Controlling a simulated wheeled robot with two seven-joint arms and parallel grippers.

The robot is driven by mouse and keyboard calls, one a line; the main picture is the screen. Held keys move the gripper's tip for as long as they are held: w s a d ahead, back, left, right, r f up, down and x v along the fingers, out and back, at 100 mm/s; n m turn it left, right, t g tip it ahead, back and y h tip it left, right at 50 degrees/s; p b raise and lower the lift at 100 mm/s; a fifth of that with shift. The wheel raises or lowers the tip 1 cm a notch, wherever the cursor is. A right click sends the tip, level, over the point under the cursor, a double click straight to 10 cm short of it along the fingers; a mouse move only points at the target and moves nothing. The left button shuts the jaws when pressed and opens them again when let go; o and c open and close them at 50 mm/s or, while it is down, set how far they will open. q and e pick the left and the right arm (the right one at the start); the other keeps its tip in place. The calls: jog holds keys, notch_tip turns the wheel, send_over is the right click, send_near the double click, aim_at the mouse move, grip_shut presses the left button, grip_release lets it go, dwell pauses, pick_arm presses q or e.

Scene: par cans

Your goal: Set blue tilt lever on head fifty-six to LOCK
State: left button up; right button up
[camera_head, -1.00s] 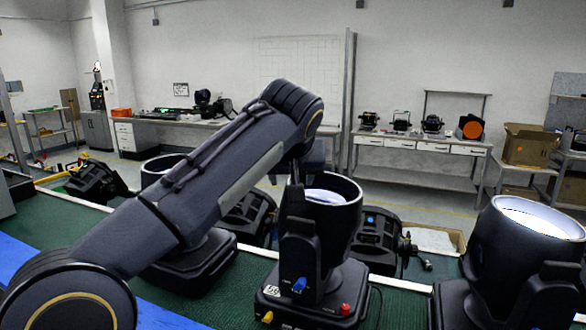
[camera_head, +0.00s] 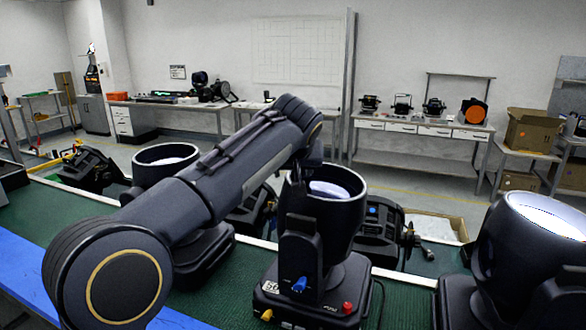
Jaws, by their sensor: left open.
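The moving head (camera_head: 328,215) with the white number label (camera_head: 271,287), which seems to read 56, stands upright on the green mat at centre. Its blue lever (camera_head: 299,284) sits low on the front of the yoke, just above the base. I cannot read any LOCK mark beside it. My left arm crosses from the lower left, its wrist above this head. My left gripper (camera_head: 298,172) points down at the head's upper left, mostly hidden by the wrist and hard to tell from the dark yoke. It is open and well above the lever. My right gripper is out of view.
A yellow knob (camera_head: 267,315) and red knob (camera_head: 347,308) sit on the same base. Another head (camera_head: 535,250) stands close at right, and one (camera_head: 165,160) stands behind my arm. More dark fixtures (camera_head: 380,235) lie behind. A blue strip (camera_head: 60,270) runs along the near edge.

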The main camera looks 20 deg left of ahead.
pick_arm(q)
grip_shut()
jog(key=shift+s+a+f+b, duration=0.1)
jog(key=shift+a+f+b, duration=0.45)
jog(key=shift+a, duration=0.3)
jog(key=shift+r, duration=0.1)
jog(key=shift+c, duration=1.1)
grip_release()
jog(key=shift+o, duration=1.1)
jog(key=shift+a, duration=0.15)
